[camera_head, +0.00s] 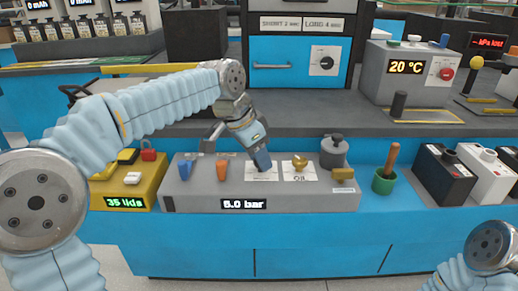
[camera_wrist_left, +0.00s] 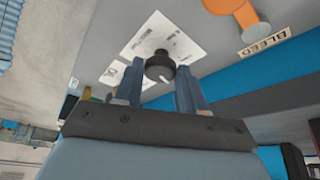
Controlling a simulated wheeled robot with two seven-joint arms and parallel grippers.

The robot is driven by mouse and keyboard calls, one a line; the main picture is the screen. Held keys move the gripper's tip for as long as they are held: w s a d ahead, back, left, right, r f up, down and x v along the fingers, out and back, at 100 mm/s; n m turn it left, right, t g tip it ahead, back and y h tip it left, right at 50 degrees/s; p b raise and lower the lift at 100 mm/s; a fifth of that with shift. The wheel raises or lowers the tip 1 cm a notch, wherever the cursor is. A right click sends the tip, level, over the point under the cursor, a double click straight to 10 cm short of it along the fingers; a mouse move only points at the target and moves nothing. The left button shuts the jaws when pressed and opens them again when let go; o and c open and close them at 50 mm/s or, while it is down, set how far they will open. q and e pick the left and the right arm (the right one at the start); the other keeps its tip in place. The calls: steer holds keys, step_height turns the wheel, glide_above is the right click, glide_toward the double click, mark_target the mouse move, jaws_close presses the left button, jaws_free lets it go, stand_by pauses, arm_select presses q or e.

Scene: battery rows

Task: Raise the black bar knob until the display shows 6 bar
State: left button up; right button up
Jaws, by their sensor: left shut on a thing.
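The black bar knob (camera_wrist_left: 160,66) is on a white printed plate (camera_wrist_left: 165,42) on the grey panel (camera_head: 300,198). Its white pointer mark shows in the left wrist view. My left gripper (camera_head: 262,163) reaches down onto the plate and hides the knob in the head view. In the left wrist view my left gripper's fingers (camera_wrist_left: 158,84) are on either side of the knob, shut on it. The display (camera_head: 244,204) on the panel front reads 5.0 bar. My right gripper is not in view; only part of my right arm shows at lower right.
A blue lever (camera_head: 184,169) and an orange lever (camera_head: 222,169) stand left of the knob; the orange one is by a BLEED label (camera_wrist_left: 263,42). A brass knob (camera_head: 300,163) sits close on the right. A yellow box (camera_head: 140,182) stands farther left.

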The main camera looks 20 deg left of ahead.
arm_select(q)
steer(key=shift+w+r+m+g+h+p, duration=0.1)
steer(key=shift+m+g+h+p, duration=0.4)
steer(key=shift+m, duration=0.8)
steer(key=o, duration=1)
steer(key=shift+o, duration=0.2)
steer(key=shift+a, duration=0.1)
steer(key=v, duration=1.3)
steer(key=shift+r+p, duration=0.35)
